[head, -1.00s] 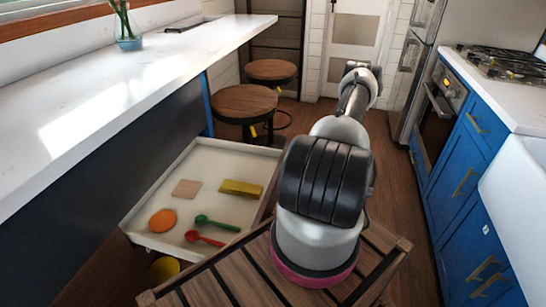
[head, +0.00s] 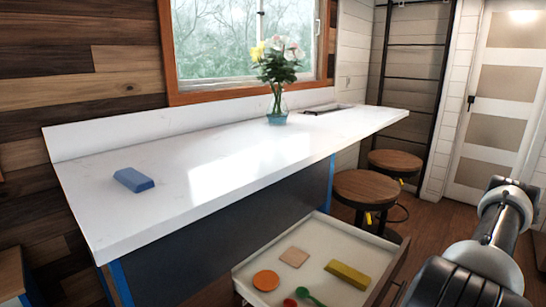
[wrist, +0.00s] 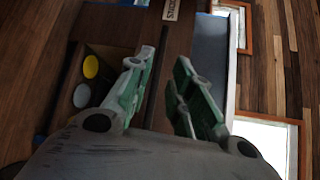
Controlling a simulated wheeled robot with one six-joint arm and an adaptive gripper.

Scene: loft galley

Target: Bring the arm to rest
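My arm (head: 475,262) shows at the lower right of the head view, bent, with grey links and dark joint covers. Its end is out of the head view. In the wrist view my gripper (wrist: 165,65) has its two green-and-grey fingers apart, with a clear gap between them and nothing held. The fingers appear clear of any surface.
A white counter (head: 150,215) bears a blue block (head: 133,180) and a flower vase (head: 278,105). Below it, an open tray or drawer (head: 335,238) holds an orange disc (head: 266,280), a tan square (head: 293,257) and a yellow block (head: 348,274). Stools (head: 366,190) stand behind.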

